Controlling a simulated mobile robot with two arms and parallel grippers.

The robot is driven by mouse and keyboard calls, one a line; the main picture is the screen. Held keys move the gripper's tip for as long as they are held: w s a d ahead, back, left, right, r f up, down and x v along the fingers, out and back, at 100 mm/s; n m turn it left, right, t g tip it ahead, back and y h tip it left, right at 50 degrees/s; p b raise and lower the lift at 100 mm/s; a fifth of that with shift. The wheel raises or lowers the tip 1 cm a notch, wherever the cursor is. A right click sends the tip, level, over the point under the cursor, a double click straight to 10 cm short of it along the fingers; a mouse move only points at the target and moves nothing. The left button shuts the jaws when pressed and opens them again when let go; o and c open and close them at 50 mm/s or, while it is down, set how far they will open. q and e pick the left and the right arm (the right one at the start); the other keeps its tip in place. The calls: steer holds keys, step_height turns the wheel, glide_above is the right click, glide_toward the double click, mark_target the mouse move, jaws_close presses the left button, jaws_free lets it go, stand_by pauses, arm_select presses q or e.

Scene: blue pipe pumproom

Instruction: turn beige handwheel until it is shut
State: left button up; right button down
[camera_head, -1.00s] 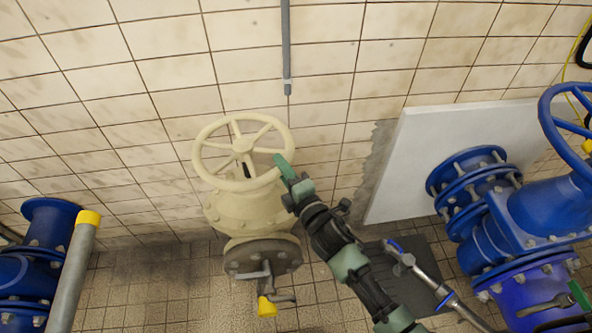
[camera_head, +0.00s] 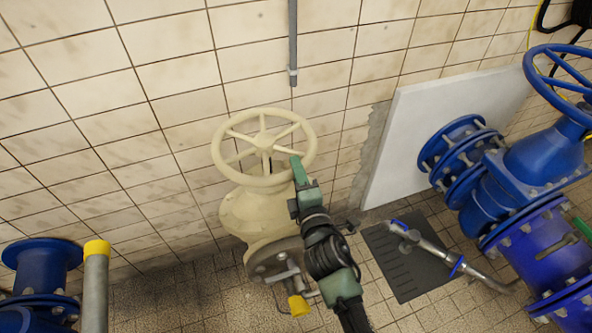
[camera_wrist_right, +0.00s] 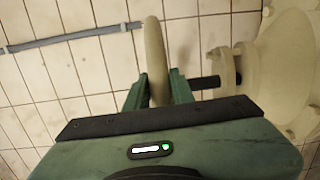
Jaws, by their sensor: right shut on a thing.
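The beige handwheel (camera_head: 264,141) sits on top of a beige valve body (camera_head: 258,215) against the tiled wall. It has a round rim and several spokes. My right gripper (camera_head: 299,177) is at the right front part of the rim. In the right wrist view the rim (camera_wrist_right: 154,62) stands between the two green fingers of my right gripper (camera_wrist_right: 158,90), which is shut on it. The dark valve stem (camera_wrist_right: 205,82) shows to the right there. My left gripper is not in view; a green tip at the right edge of the head view is too partial to identify.
Blue pipes and a blue handwheel (camera_head: 562,85) stand at the right. A white panel (camera_head: 415,130) leans on the wall. A grey post with a yellow cap (camera_head: 96,249) is at the lower left. A dark mat (camera_head: 408,265) lies on the floor.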

steer(key=shift+a+f, duration=0.1)
steer(key=shift+f, duration=0.05)
steer(key=c, duration=1.2)
jaws_free()
steer(key=b+v, duration=0.1)
steer(key=v, duration=0.6)
steer(key=shift+s, duration=0.4)
